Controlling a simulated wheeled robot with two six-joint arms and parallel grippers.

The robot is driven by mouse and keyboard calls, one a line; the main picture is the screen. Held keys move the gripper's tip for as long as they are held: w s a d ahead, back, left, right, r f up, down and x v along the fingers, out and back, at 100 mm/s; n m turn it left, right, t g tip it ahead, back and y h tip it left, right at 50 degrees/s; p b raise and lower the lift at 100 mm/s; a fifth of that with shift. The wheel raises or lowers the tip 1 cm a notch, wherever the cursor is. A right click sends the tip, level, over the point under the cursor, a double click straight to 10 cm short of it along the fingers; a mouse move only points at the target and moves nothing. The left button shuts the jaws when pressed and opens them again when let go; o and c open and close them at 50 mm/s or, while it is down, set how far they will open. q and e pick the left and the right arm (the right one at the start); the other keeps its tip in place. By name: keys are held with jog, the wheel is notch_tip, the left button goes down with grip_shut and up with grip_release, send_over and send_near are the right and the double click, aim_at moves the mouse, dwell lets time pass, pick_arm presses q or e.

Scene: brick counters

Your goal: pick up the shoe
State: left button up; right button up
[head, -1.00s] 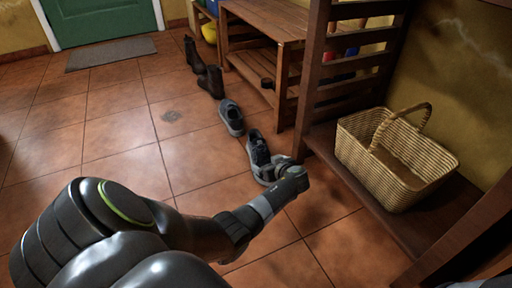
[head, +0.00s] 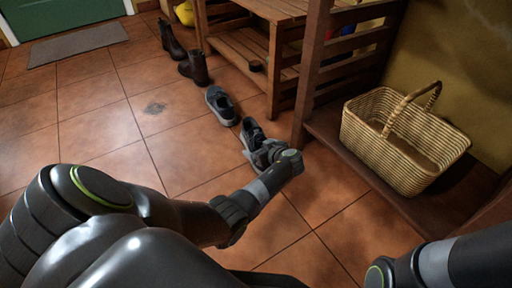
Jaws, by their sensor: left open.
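Two dark grey shoes are on the tiled floor near the wooden rack. The nearer shoe (head: 252,132) is partly hidden behind my left gripper (head: 256,155). The farther shoe (head: 220,106) lies a little beyond it, clear of the gripper. My left gripper is open at the near end of the nearer shoe, overlapping it in the picture; I cannot tell whether they touch. A part of my right arm shows at the lower right, but its gripper is not in view.
Dark boots (head: 194,69) stand farther back. A wooden rack (head: 312,75) stands right of the shoes, with a wicker basket (head: 405,145) on its low shelf. A grey mat (head: 78,45) lies before the green door (head: 65,15). The floor on the left is clear.

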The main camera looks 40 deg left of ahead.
pick_arm(q)
jog(key=shift+d, duration=0.1)
jog(key=c, duration=1.2)
jog(key=shift+o, duration=0.2)
jog(key=shift+r, duration=0.15)
